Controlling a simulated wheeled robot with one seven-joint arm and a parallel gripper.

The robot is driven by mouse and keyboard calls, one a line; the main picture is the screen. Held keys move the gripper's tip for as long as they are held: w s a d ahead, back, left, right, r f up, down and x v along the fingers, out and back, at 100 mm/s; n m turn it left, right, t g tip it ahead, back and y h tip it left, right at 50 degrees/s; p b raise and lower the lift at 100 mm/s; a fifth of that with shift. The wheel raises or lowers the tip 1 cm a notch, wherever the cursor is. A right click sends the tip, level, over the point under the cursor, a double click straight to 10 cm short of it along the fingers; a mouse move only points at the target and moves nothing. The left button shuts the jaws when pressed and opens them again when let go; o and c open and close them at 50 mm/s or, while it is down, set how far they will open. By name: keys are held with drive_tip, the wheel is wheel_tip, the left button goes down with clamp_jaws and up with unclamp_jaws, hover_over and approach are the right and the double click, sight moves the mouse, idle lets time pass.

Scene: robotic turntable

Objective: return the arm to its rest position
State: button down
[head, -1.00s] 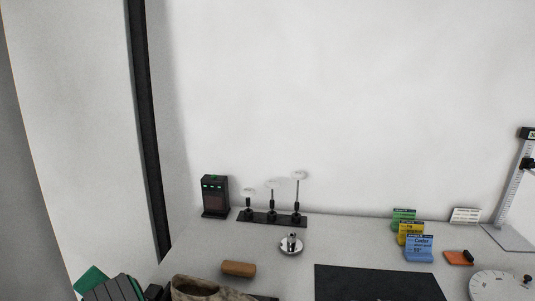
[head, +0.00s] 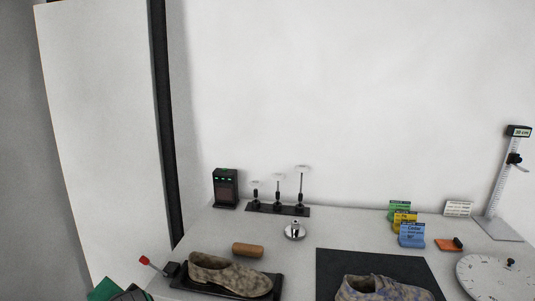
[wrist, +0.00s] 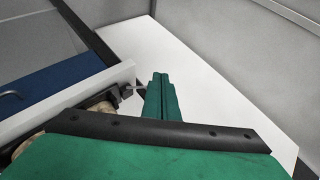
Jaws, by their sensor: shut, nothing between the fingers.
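My gripper (wrist: 161,82) shows in the wrist view as two long green fingers lying side by side, shut and with nothing between them. The fingers point over a plain white surface (wrist: 205,95), just right of a white table edge (wrist: 75,105). In the head view only a green and dark part of my arm shows at the bottom left corner, left of the table; the fingertips cannot be made out there.
A tan shoe (head: 228,272) sits on a black tray at the table's left; a red-tipped lever (head: 145,261) stands beside it. Another shoe (head: 380,288) is on the dark mat (head: 340,262). A cork roll (head: 248,250), cards (head: 412,235), turntable (head: 490,275) and height gauge (head: 505,185) stand around.

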drive_tip(key=d+f+t, duration=0.3)
drive_tip(key=d+f, duration=0.7)
drive_tip(key=f, duration=0.6)
drive_tip(key=s+d+f+t+h, duration=0.1)
drive_tip(key=s+d+f, duration=0.25)
drive_tip(key=d, duration=0.25)
drive_tip(key=s+d+f+t+h, duration=0.1)
drive_tip(key=s+d+f+h, duration=0.15)
drive_tip(key=d+f, duration=0.3)
drive_tip(key=s+d+f+n+t+h, duration=0.1)
drive_tip(key=s+d+f+t+h, duration=0.1)
drive_tip(key=s+d, duration=1)
drive_tip(key=s+d+r+n+h, duration=0.1)
drive_tip(key=s+d+r, duration=0.1)
drive_tip(key=s, duration=0.5)
drive_tip(key=s+d+r+n+t+h, duration=0.1)
drive_tip(key=s+d+r, duration=0.1)
drive_tip(key=s, duration=0.5)
drive_tip(key=shift+r+n, duration=0.3)
drive_tip(key=shift+r, duration=0.2)
